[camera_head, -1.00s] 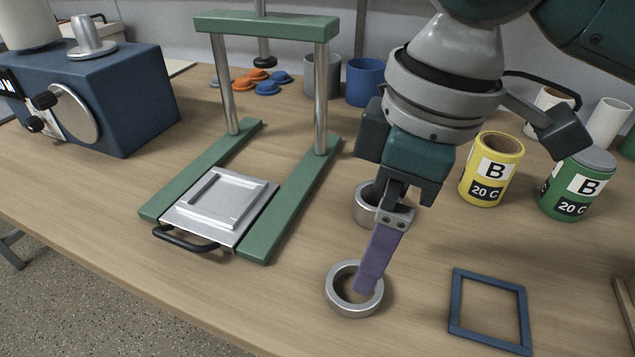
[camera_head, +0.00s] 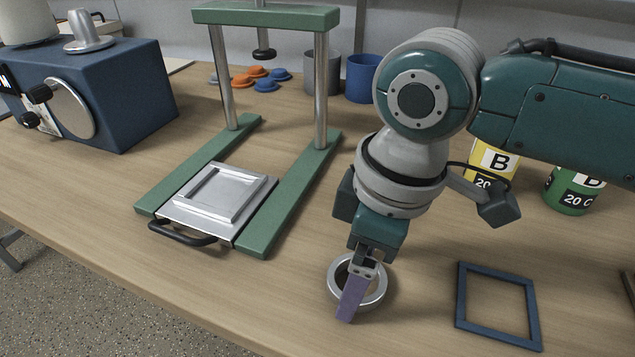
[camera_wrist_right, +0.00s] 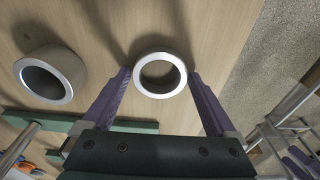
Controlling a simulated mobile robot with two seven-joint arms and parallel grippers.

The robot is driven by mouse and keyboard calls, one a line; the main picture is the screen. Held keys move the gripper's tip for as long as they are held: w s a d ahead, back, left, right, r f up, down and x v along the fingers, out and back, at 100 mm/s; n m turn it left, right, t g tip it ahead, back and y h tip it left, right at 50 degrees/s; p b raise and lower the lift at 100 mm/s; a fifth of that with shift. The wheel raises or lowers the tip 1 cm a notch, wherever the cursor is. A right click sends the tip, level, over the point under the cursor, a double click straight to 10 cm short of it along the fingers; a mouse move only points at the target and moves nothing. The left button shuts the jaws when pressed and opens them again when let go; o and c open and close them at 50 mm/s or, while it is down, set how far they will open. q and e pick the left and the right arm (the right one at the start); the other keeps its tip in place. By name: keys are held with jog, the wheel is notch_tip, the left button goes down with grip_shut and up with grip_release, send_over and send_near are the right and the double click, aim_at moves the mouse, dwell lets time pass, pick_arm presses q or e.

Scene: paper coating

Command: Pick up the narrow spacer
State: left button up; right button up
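Two steel rings show in the right wrist view. One ring (camera_wrist_right: 160,92) stands on the table between my right gripper's purple fingers (camera_wrist_right: 160,76); its bright rim faces the camera. It also shows in the head view (camera_head: 376,296), partly covered by the gripper. The fingers are spread, one on each side, with no clear contact. In the head view, my right gripper (camera_head: 350,305) points down at this ring. The second ring (camera_wrist_right: 67,62), to the left in the wrist view, looks taller; my arm hides it in the head view. I cannot tell for sure which is the narrow spacer.
A green press frame (camera_head: 285,215) with a metal plate (camera_head: 258,200) stands left of the gripper. A blue square frame (camera_head: 462,305) lies to the right. Yellow (camera_head: 490,163) and green (camera_head: 570,195) cans stand behind. The table front edge is close.

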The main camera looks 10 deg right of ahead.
jog(key=c, duration=0.9)
jog(key=shift+c, duration=0.2)
